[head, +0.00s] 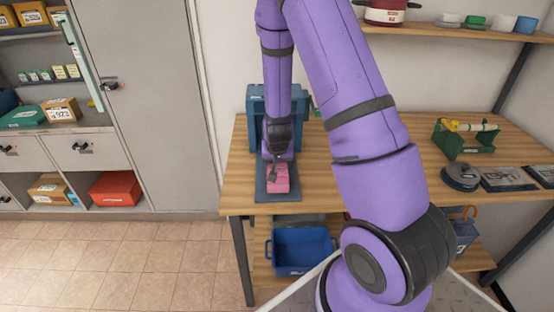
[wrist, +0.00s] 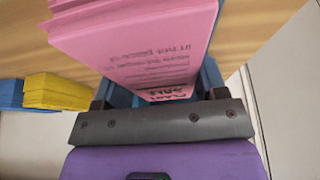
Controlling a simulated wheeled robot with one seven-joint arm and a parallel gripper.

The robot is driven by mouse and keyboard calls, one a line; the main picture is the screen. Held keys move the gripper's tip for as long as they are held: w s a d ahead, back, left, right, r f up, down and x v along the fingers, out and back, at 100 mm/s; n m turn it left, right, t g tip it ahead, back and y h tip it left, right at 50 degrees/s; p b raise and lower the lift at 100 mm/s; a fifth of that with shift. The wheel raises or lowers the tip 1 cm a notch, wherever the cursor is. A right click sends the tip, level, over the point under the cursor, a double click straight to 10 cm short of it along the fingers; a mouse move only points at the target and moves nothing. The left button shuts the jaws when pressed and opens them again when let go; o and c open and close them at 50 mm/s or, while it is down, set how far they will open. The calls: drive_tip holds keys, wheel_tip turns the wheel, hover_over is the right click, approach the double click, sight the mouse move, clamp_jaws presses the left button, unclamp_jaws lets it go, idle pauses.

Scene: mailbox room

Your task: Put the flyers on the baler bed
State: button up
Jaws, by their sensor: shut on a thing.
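The pink flyers (head: 278,180) are a thick stack, with printed text visible on their face in the wrist view (wrist: 140,45). My gripper (head: 272,166) is shut on them; its dark jaw base and fingers show below the stack in the wrist view (wrist: 160,100). The flyers are over the dark, flat baler bed (head: 290,195) at the front of the blue baler (head: 256,118). I cannot tell whether the stack touches the bed. My forearm and gripper hide the middle of the baler.
The wooden table (head: 390,150) has clear room right of the baler, partly behind my arm. A green caddy (head: 466,138) and dark flat items (head: 505,179) sit at its right. A blue bin (head: 302,250) is on the shelf below.

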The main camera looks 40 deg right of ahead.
drive_tip(key=shift+f, duration=0.3)
drive_tip(key=shift+f, duration=0.15)
drive_tip(key=o, duration=1.5)
drive_tip(key=shift+o, duration=0.2)
drive_tip(key=s+a+r+n+y, duration=0.1)
drive_tip(key=s+a+r, duration=0.25)
drive_tip(key=r, duration=0.55)
drive_tip(key=s+a+r+n+t+y, duration=0.1)
drive_tip(key=s+a+r, duration=0.25)
drive_tip(key=r, duration=0.65)
drive_tip(key=s+a+r+n+y, duration=0.1)
drive_tip(key=s+a+r, duration=0.25)
drive_tip(key=r, duration=0.55)
drive_tip(key=s+a+r+n, duration=0.1)
drive_tip(key=s+r+n, duration=0.1)
drive_tip(key=s+r, duration=0.3)
drive_tip(key=s+a+r+n, duration=0.1)
drive_tip(key=s+r, duration=0.4)
drive_tip(key=s, duration=0.6)
drive_tip(key=shift+a+r+n+t+h, duration=0.2)
drive_tip(key=shift+a+n+t+h, duration=0.1)
drive_tip(key=shift+n, duration=0.1)
